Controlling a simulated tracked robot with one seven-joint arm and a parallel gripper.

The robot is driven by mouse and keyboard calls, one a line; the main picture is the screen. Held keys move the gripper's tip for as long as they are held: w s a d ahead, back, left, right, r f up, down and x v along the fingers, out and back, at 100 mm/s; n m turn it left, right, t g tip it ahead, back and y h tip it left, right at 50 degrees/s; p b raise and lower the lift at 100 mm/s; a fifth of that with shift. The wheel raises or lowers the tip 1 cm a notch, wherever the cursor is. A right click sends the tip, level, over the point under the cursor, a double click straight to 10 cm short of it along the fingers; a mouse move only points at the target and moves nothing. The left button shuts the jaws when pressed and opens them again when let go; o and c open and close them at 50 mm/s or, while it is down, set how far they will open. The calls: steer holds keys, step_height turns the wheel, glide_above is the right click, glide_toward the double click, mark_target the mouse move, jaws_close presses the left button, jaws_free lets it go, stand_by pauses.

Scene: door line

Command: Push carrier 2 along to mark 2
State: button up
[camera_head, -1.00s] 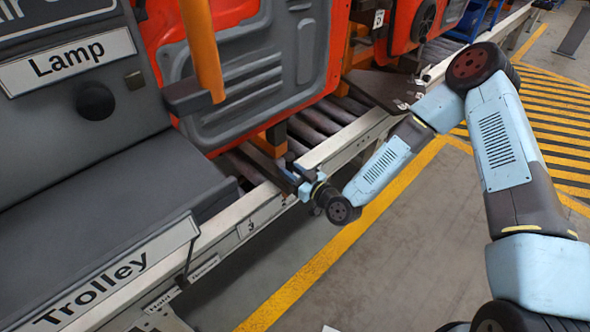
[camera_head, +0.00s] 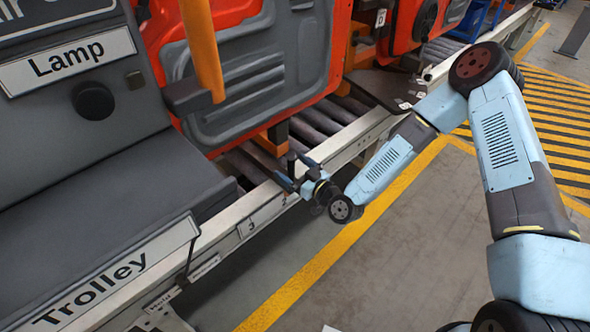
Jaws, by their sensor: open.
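A red-orange door panel with a grey inner face (camera_head: 262,75) stands on the roller line, nearest to my gripper. Its orange support (camera_head: 272,138) reaches down to the rollers. No carrier number is readable, so I cannot tell whether this is carrier 2. On the pale front rail (camera_head: 345,145), a small plate reads 3 (camera_head: 252,226), and a mark that looks like 2 (camera_head: 284,203) is just right of it. My gripper (camera_head: 294,170) is open at the rail's inner edge, fingers over the rollers, below the door's support. Whether it touches anything is unclear.
A grey station with Lamp (camera_head: 68,60) and Trolley (camera_head: 110,275) labels fills the left. An orange post (camera_head: 202,45) stands before the door. Another red door (camera_head: 408,22) stands farther along. The floor right of the rail (camera_head: 400,240) is clear.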

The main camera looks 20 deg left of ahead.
steer(key=r+v, duration=0.1)
steer(key=v, duration=1)
stand_by(0.6)
steer(key=shift+w, duration=0.15)
